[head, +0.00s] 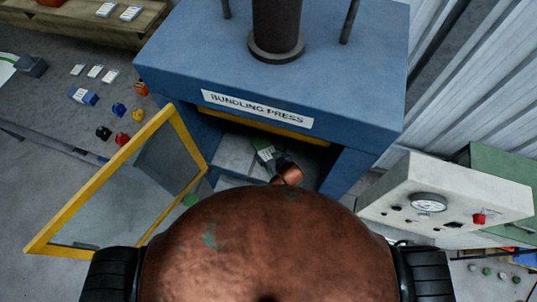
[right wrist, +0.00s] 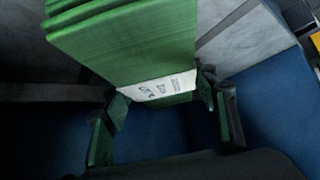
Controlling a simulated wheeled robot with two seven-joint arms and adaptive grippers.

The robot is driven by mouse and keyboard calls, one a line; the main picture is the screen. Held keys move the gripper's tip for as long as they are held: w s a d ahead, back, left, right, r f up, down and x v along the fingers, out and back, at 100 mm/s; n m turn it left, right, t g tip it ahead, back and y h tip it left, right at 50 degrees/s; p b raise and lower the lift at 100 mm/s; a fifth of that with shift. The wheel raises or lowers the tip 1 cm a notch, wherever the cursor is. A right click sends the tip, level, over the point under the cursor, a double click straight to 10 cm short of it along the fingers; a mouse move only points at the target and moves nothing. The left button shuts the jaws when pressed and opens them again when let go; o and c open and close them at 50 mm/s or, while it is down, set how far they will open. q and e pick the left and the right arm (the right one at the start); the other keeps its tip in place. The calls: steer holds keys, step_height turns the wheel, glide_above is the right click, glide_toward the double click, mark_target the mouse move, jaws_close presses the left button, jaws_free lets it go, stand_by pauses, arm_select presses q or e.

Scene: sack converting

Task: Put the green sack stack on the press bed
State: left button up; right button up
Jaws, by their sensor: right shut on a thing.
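The green sack stack (right wrist: 130,45) fills the upper middle of the right wrist view, its layers showing at the left and a white printed band across its near end. My right gripper (right wrist: 160,98) is shut on that near end, a finger at each side. In the head view the stack (head: 264,151) and the right gripper (head: 281,161) show small inside the press opening. A grey surface (head: 235,155), apparently the press bed, lies beside and below them. I cannot tell whether the stack touches it. My left gripper is not in view.
The blue bundling press (head: 270,60) encloses the opening with its top and side posts. A yellow-framed guard door (head: 85,205) stands open at the left. A control box (head: 445,195) with a gauge and red button is at the right. Small coloured items (head: 104,132) lie at the left.

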steer(key=shift+f, duration=0.3)
steer(key=o, duration=1.8)
steer(key=shift+c, duration=0.2)
